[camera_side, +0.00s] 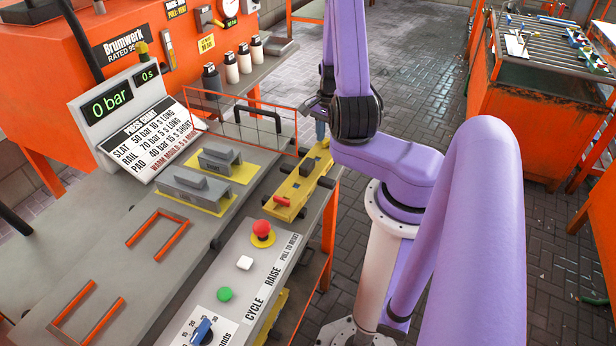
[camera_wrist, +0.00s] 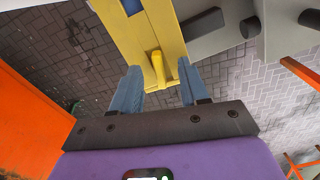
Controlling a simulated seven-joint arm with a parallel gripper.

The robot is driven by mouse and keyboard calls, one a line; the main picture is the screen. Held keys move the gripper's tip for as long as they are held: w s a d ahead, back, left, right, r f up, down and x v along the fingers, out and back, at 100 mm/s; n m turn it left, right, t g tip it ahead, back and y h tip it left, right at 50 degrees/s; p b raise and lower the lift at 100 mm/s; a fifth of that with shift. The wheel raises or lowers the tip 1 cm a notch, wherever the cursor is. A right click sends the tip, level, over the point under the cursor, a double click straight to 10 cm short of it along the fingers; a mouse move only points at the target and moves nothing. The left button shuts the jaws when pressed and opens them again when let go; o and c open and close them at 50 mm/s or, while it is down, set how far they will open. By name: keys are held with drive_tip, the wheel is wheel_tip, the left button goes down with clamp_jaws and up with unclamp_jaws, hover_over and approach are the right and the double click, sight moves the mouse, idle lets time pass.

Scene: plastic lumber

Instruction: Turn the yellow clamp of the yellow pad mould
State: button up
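The yellow pad mould (camera_side: 296,194) lies along the right edge of the grey bench, and it also shows in the wrist view (camera_wrist: 133,32). In the wrist view its yellow clamp (camera_wrist: 158,70) is a short upright-looking bar at the near end of the mould. My gripper (camera_wrist: 157,76) is open, with one blue finger on each side of the clamp and visible gaps on both sides. In the side view my gripper (camera_side: 321,128) is at the far end of the mould, partly hidden by my arm. I cannot tell its exact height over the clamp.
Two grey moulds (camera_side: 196,188) on yellow plates sit left. The control panel (camera_side: 245,285) with a red button (camera_side: 262,229) is in front.

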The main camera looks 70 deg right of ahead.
drive_tip(key=m, duration=0.2)
drive_tip(key=w+m, duration=0.1)
drive_tip(key=m, duration=0.1)
drive_tip(key=d+m, duration=0.1)
drive_tip(key=m, duration=0.1)
drive_tip(key=shift+w+r+h, duration=0.2)
drive_tip(key=shift+w+h, duration=0.05)
drive_tip(key=shift+h, duration=0.05)
drive_tip(key=shift+w+r, duration=0.1)
drive_tip(key=shift+r, duration=0.55)
drive_tip(key=shift+m, duration=0.3)
drive_tip(key=shift+s+a+r, duration=0.1)
drive_tip(key=shift+s+r, duration=0.05)
drive_tip(key=shift+r, duration=1.2)
drive_tip(key=shift+s+r, duration=0.1)
drive_tip(key=shift+r, duration=1.25)
drive_tip(key=shift+w, duration=0.1)
